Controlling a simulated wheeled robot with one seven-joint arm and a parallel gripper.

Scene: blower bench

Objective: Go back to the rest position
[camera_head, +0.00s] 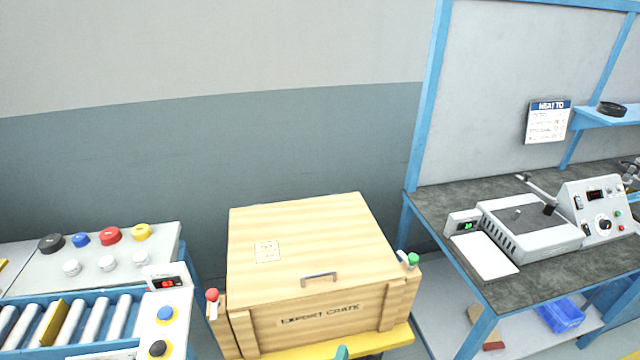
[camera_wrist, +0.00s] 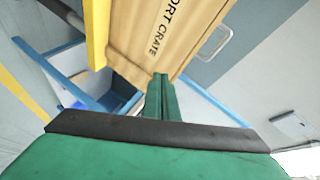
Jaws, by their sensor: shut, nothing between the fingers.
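My gripper (camera_wrist: 162,97) shows in the wrist view as two green fingers pressed together, shut and empty. In the head view only a small green tip of it (camera_head: 342,352) shows at the bottom edge, in front of the crate. The wooden export crate (camera_head: 315,270) stands with its lid down in the middle of the head view. It also shows tilted at the top of the wrist view (camera_wrist: 150,50), beyond my fingertips. The fingers appear apart from the crate, though the gap is hard to judge.
A roller conveyor (camera_head: 95,318) with a button panel (camera_head: 100,262) stands at the left. A dark-topped workbench (camera_head: 450,205) with a white machine (camera_head: 530,228) and a control box (camera_head: 597,208) stands at the right. The crate rests on a yellow stand (camera_head: 395,338). A blue bin (camera_head: 562,315) sits under the workbench.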

